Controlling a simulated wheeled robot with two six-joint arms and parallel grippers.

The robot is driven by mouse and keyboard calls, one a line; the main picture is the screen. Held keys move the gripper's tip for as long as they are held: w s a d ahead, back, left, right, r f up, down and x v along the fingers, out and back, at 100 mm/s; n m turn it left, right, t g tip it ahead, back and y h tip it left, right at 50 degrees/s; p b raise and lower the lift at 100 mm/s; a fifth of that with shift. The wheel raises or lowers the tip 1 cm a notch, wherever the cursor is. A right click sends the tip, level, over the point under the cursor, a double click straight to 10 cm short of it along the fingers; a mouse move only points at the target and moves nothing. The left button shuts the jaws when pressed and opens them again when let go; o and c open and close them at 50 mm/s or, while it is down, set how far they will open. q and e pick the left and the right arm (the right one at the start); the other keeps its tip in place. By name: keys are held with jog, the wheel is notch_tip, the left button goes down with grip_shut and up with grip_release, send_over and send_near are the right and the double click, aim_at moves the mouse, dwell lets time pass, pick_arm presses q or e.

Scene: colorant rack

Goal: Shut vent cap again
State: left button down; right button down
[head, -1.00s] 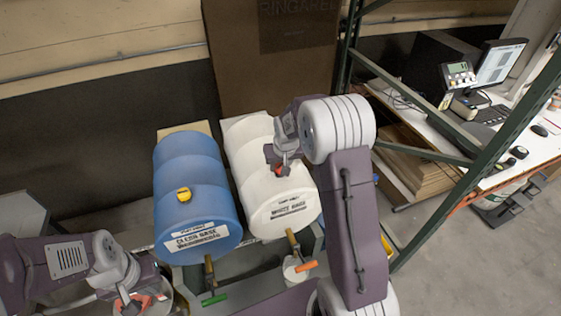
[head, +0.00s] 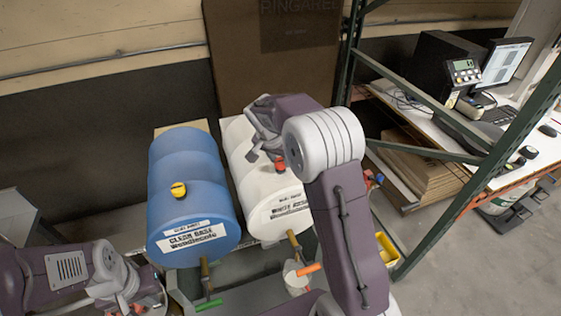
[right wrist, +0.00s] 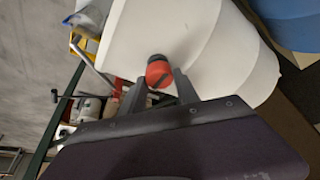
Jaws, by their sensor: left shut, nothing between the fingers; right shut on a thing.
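The white drum (head: 247,166) lies on its side with its labelled end facing me. Its red vent cap (head: 280,165) is on top, and it also shows in the right wrist view (right wrist: 159,73) with a dark slot across it. My right gripper (head: 273,155) is shut on the red cap, one finger on each side; the fingers also show in the right wrist view (right wrist: 158,82). How far the cap is seated is hidden. My left gripper (head: 136,306) is shut and empty at the lower left, away from the drums.
A blue drum (head: 183,158) with a yellow cap (head: 178,189) lies to the left. Taps with an orange handle (head: 308,269) and a green handle (head: 208,305) stick out in front. A green rack post (head: 345,75) and a desk stand to the right.

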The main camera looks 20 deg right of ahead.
jog(key=shift+s+a+f, duration=0.1)
jog(key=shift+s+f, duration=0.1)
jog(key=shift+f, duration=0.05)
jog(key=c, duration=0.9)
grip_release()
jog(key=shift+r, duration=0.15)
jog(key=shift+w, duration=0.1)
jog(key=shift+a+r, duration=0.1)
jog(key=shift+r, duration=0.25)
jog(key=b+v, duration=0.1)
jog(key=v, duration=0.7)
jog(key=shift+r, duration=0.15)
jog(key=shift+a, duration=0.1)
